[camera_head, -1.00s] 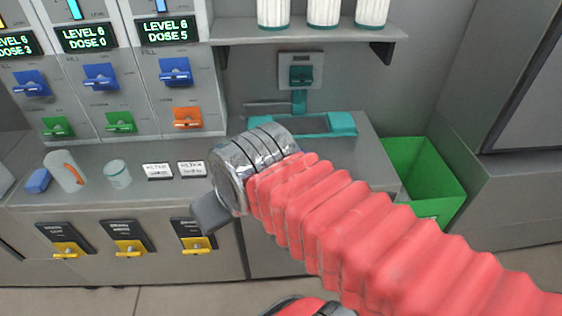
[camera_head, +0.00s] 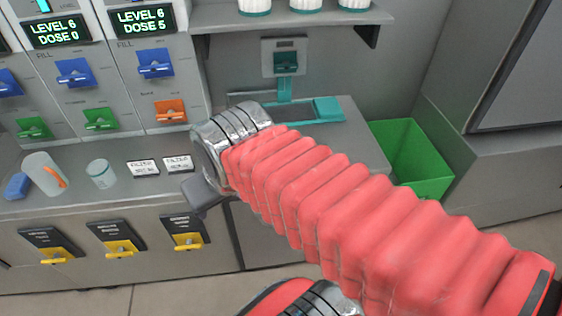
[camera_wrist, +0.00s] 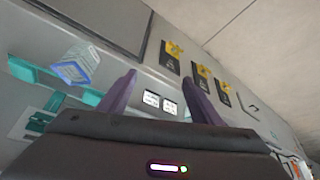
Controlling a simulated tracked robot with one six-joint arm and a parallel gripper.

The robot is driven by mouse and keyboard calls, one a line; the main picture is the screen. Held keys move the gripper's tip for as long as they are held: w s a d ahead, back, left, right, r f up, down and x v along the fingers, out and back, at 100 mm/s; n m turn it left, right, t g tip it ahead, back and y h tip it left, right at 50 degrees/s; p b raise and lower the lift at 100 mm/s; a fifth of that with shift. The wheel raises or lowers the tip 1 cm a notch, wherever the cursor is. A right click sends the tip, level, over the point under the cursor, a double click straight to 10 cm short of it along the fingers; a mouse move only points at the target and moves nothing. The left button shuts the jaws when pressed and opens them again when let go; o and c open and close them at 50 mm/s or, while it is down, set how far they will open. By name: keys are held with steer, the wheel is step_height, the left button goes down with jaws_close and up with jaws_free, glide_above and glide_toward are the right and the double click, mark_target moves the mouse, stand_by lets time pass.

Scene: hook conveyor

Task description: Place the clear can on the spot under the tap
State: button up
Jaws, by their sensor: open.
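A clear ribbed can with bluish edges (camera_wrist: 78,65) shows in the wrist view at the teal tray (camera_wrist: 48,80), in front of the teal tap (camera_wrist: 38,122). Whether it sits fully on the spot I cannot tell. In the head view my arm hides it, while the tray (camera_head: 325,108) and the tap (camera_head: 286,62) show behind the arm. My gripper (camera_wrist: 162,80) is open, with nothing between its dark fingers, apart from the can and to its right in the wrist view. In the head view only a dark part of my gripper (camera_head: 203,195) shows, over the counter's front edge.
A pale cup (camera_head: 101,174), a white container with an orange stripe (camera_head: 46,174) and a blue block (camera_head: 17,187) stand on the left counter. Yellow levers (camera_head: 188,241) line its front. A green bin (camera_head: 410,158) stands right of the tray. A shelf (camera_head: 270,16) holds white containers.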

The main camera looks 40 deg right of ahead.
steer(key=o, duration=0.5)
steer(key=d+f+m+g, duration=0.1)
steer(key=d+f, duration=0.1)
steer(key=d+f+m+g, duration=0.1)
steer(key=d+f, duration=0.1)
steer(key=d, duration=0.1)
steer(key=shift+s+d+f+m, duration=0.2)
steer(key=shift+f+m, duration=0.1)
steer(key=shift+f, duration=0.1)
steer(key=shift+c, duration=0.2)
steer(key=shift+o, duration=1.3)
steer(key=s+d+f+m+g+y, duration=0.1)
steer(key=d+f+m+g, duration=0.1)
steer(key=f, duration=0.3)
steer(key=shift+s+d+f+m+y, duration=0.3)
steer(key=shift+d+m+y, duration=0.1)
steer(key=shift+d+m, duration=0.45)
steer(key=d+f+m+t+y, duration=0.35)
steer(key=f+m+y, duration=0.35)
steer(key=f+m, duration=0.35)
steer(key=w+d+r+m+t+h, duration=0.1)
steer(key=w+d+m+t+h, duration=0.1)
steer(key=d+m+t, duration=0.4)
steer(key=w+d+r+m+t+h, duration=0.1)
steer(key=w+d+m+t+h, duration=0.2)
steer(key=d+m+t, duration=0.4)
steer(key=w+d+m, duration=0.1)
steer(key=d+m, duration=0.2)
steer(key=d, duration=0.1)
steer(key=shift+d, duration=0.4)
